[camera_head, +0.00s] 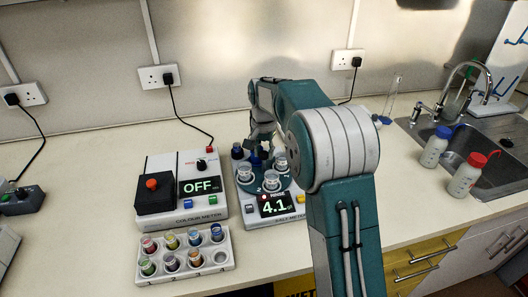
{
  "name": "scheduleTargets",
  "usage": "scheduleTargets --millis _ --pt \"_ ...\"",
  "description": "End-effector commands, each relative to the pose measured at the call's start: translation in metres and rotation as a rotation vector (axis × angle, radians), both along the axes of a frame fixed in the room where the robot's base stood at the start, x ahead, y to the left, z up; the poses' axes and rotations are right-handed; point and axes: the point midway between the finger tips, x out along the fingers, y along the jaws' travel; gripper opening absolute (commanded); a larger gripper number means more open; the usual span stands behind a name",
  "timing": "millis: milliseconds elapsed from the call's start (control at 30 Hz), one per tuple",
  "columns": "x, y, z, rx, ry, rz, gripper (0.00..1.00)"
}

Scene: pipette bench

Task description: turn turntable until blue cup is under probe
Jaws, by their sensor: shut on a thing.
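The round turntable (254,186) sits on the white meter in the middle of the counter. Clear cups with pale contents stand on it, one at the front (271,181), one at the left (244,172) and one at the right (280,161). A dark cup-like thing (237,151) stands at its back left; I cannot tell whether it is the blue cup. My gripper (259,148) points down over the turntable, shut on a small blue part (257,157) near its middle, apparently a knob. My arm hides the right side, and I cannot make out the probe.
The meter display (273,205) reads 4.1. Two bottles (435,146) (467,175) stand by the sink (484,143) at right.

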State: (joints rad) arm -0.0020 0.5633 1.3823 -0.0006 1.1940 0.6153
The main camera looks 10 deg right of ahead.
Motion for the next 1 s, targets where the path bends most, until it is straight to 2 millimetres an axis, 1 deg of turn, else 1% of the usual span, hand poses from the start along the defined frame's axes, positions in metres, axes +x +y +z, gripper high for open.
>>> scheduleTargets --millis 33,433,1000 --pt "-0.0026 0.0015 -0.0058 0.002 0.015 -0.019 0.0" --pt "-0.0027 0.0018 -0.0058 0.002 0.016 -0.142 0.0" --pt "-0.0025 0.002 -0.0058 0.003 0.015 -0.172 0.0"
